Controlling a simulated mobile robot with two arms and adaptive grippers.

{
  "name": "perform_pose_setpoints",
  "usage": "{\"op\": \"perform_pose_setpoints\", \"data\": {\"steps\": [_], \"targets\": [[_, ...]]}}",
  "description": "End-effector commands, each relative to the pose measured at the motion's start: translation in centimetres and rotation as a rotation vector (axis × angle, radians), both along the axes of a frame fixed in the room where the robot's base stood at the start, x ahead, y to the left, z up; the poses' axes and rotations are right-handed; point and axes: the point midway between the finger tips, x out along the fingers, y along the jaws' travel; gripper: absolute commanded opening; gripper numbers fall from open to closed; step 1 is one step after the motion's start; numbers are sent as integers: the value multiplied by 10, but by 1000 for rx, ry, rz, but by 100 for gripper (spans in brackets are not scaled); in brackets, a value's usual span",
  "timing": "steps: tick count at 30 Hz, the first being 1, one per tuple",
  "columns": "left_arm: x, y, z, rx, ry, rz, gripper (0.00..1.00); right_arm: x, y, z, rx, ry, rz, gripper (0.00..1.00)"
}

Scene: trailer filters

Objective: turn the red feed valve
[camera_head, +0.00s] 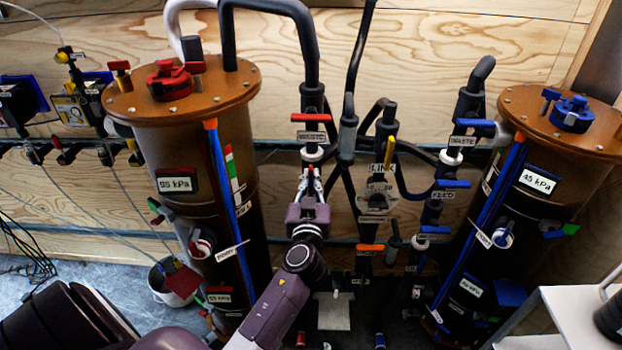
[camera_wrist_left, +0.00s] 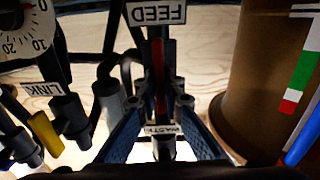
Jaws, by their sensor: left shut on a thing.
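In the head view, my left gripper (camera_head: 311,180) is at the left pipe column, below the red waste valve handle (camera_head: 312,117) and its WASTE label (camera_head: 311,136). My gripper covers the red feed valve there. In the left wrist view, a narrow red handle (camera_wrist_left: 158,70) runs lengthwise along the pipe, below an upside-down FEED label (camera_wrist_left: 156,13). My left gripper (camera_wrist_left: 158,101) has its two fingers around this handle and is shut on it. Part of the handle between the fingers is hidden. My right gripper is not in view.
A brown tank with a red cap (camera_head: 169,80) stands left of the column. A LINK valve with a yellow handle (camera_head: 390,150) is close on the right. Farther right are blue-handled valves (camera_head: 453,183) and a second tank with a blue cap (camera_head: 571,114).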

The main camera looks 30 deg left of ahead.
Motion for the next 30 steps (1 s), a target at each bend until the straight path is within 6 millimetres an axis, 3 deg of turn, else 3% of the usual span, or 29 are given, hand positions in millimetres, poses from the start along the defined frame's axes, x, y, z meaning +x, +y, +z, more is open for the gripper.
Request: {"op": "perform_pose_setpoints", "data": {"steps": [11,30], "targets": [[0,-1,-2,74,45,1,0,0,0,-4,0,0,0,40],[3,-5,-3,554,342,0,0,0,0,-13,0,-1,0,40]]}}
